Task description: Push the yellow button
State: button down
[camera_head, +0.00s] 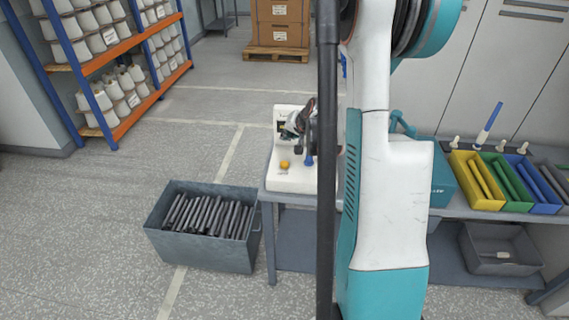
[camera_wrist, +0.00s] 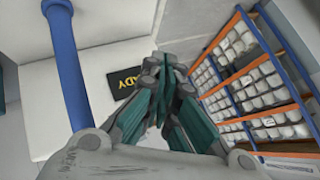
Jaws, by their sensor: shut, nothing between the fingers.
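The yellow button (camera_head: 285,164) is a small round knob on the flat front part of a white machine (camera_head: 292,182) in the head view. My gripper (camera_head: 290,132) is shut and empty. In the head view it appears just above and behind the button, in front of the machine's upright back, apart from the button. In the wrist view my gripper (camera_wrist: 163,68) points toward the machine's white body beside a dark display (camera_wrist: 124,82) with yellow letters, partly hidden by the fingers. I do not make out the button in the wrist view.
A blue rod (camera_wrist: 66,65) stands close by my gripper. The machine is on a grey bench (camera_head: 296,201). A grey crate (camera_head: 200,257) of dark rods is on the floor at left. Yellow, green and blue bins (camera_head: 476,197) are at right. A bobbin shelf (camera_head: 128,121) stands at back left.

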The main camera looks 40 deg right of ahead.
aim_at(287, 162)
jog(key=shift+f, duration=0.1)
jog(key=shift+f+b, duration=3.1)
jog(key=shift+f, duration=1.2)
jog(key=shift+f+b, duration=0.45)
jog(key=shift+f+b, duration=0.5)
jog(key=shift+r, duration=0.15)
jog(key=shift+r+p, duration=0.6)
jog(key=shift+r, duration=0.2)
jog(key=shift+r, duration=0.1)
jog(key=shift+r+p, duration=1.6)
jog(key=shift+r, duration=0.85)
